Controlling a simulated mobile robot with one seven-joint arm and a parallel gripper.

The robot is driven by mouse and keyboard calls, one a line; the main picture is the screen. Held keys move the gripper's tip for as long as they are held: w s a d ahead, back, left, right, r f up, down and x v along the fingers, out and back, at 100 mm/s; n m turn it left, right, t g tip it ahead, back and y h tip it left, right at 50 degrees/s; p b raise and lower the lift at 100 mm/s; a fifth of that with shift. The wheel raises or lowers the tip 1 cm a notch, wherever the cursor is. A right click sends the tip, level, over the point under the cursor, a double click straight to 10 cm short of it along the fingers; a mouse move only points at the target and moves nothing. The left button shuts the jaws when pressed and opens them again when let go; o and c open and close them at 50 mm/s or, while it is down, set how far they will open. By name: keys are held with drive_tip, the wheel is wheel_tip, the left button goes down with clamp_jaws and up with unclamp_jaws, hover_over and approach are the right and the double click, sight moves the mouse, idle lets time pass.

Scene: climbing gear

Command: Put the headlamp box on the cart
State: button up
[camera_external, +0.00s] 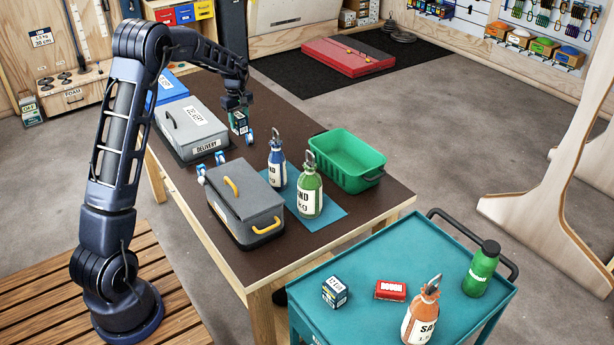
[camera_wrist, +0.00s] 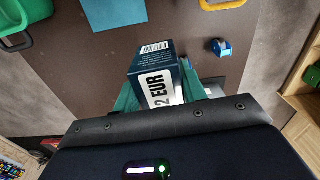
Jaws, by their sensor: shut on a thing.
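My gripper (camera_external: 238,104) is shut on a small dark box with white labels, the headlamp box (camera_external: 239,122); it is held at the far part of the brown table. The teal cart (camera_external: 385,262) stands at the near right, away from my gripper. On its top are a similar dark box (camera_external: 335,291), a red box (camera_external: 390,291), an orange bottle (camera_external: 421,315) and a green bottle (camera_external: 481,269).
Grey delivery box (camera_external: 188,125), grey case with yellow handles (camera_external: 245,205), blue bottle (camera_external: 277,165), green bottle (camera_external: 310,190) and green bin (camera_external: 348,157) stand on the table. Small blue rolls lie nearby, one beside the held box (camera_wrist: 221,47). The cart's back-left top is clear.

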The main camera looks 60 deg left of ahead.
sight(239, 115)
wheel_tip(239, 115, up, 16)
drive_tip(key=w+d+f+m, duration=0.1)
drive_tip(key=w+d+m, duration=0.2)
drive_tip(key=d, duration=1.1)
drive_tip(key=w+d+m, duration=0.3)
drive_tip(key=d, duration=1.1)
drive_tip(key=w+d+f+m, duration=0.1)
drive_tip(key=w+d+m, duration=0.25)
drive_tip(key=d, duration=1.05)
drive_tip(key=s+d+m, duration=0.3)
drive_tip(key=s+d, duration=0.3)
drive_tip(key=d, duration=0.8)
drive_tip(key=s+d+r+m, duration=0.1)
drive_tip(key=s+d+m, duration=0.35)
drive_tip(key=d, duration=0.85)
drive_tip(key=s+d+m, duration=0.2)
drive_tip(key=s+d, duration=0.6)
drive_tip(key=d, duration=0.6)
drive_tip(key=f, duration=3)
drive_tip(key=shift+w+a+f, duration=0.25)
drive_tip(key=shift+f, duration=0.05)
